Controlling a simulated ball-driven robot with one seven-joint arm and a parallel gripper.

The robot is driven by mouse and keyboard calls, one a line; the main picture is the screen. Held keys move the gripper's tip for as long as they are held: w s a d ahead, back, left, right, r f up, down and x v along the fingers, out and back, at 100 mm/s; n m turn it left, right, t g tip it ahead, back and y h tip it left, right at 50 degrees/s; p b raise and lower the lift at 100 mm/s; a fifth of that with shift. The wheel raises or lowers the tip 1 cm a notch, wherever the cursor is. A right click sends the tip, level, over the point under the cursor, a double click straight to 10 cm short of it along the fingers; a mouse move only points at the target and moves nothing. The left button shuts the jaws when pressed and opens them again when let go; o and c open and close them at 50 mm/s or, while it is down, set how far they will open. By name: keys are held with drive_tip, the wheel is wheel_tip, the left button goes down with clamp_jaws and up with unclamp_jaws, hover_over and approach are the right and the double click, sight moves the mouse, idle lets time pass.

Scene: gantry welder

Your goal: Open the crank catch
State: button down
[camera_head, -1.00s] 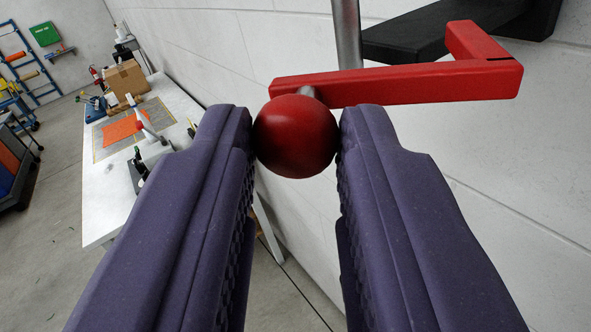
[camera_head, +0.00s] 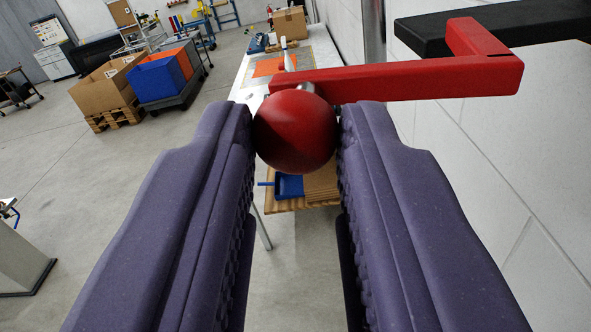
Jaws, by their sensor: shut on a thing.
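The crank catch shows at the upper right as a red bar (camera_head: 410,82) with a short bent end and a round red knob (camera_head: 295,130) at its left end. My gripper (camera_head: 296,135) has purple padded fingers shut on the red knob, one on each side. The bar runs to the right from behind the knob, just above the right finger. The bent end of the bar meets a dark block (camera_head: 490,28) at the upper right. How the bar is joined to the block cannot be told.
A white wall (camera_head: 510,150) stands close on the right. A long table (camera_head: 255,70) with a cardboard box (camera_head: 290,24) lies beyond the knob. Blue and orange bins (camera_head: 160,78) and a carton (camera_head: 105,82) stand at the upper left. The floor (camera_head: 100,170) at left is open.

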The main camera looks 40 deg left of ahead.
drive_tip(key=shift+r, duration=0.25)
drive_tip(key=c, duration=1.3)
unclamp_jaws()
drive_tip(key=o, duration=0.4)
drive_tip(key=shift+w+f, duration=0.1)
drive_tip(key=b+v, duration=0.1)
drive_tip(key=v, duration=0.6)
drive_tip(key=shift+s+d+b, duration=0.25)
drive_tip(key=shift+s+b, duration=0.1)
drive_tip(key=shift+f, duration=0.1)
